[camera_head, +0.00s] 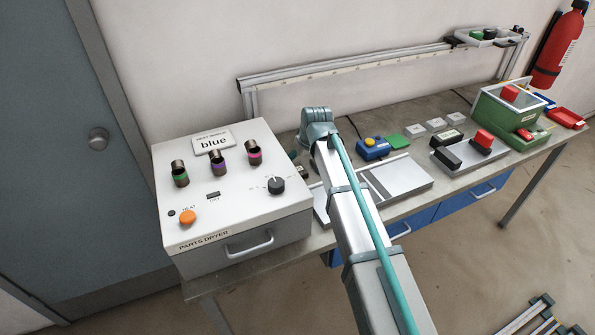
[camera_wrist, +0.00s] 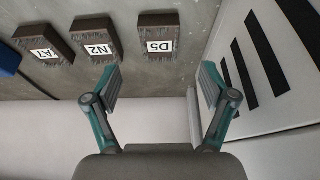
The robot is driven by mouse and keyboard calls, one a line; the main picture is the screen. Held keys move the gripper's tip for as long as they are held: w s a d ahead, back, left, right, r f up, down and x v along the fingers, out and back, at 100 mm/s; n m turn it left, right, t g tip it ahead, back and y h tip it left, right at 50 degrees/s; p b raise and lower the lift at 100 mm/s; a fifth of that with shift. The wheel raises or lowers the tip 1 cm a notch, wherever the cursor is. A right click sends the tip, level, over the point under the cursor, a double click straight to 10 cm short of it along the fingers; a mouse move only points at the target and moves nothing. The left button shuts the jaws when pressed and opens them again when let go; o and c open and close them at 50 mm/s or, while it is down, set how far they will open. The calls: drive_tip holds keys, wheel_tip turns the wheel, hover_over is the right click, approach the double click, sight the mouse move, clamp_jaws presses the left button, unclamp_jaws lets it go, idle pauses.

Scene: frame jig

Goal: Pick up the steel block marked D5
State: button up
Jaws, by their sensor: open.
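The steel block marked D5 (camera_wrist: 160,28) is a dark brownish block with a white label, resting on the grey bench in the wrist view. My gripper (camera_wrist: 162,78) is open and empty. D5 lies beyond the fingertips, roughly centred between the two teal-and-grey fingers and not touched by them. In the head view my arm hides the gripper, and I cannot make out D5 there.
A vented white panel (camera_wrist: 265,70) rises close to my right finger in the wrist view. A blue box with a yellow button (camera_head: 373,149) and a metal plate (camera_head: 400,179) lie right of my arm.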

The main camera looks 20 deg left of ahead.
sight(298, 169)
drive_tip(key=shift+p+x, duration=1.25)
drive_tip(key=shift+x, duration=2.4)
clamp_jaws()
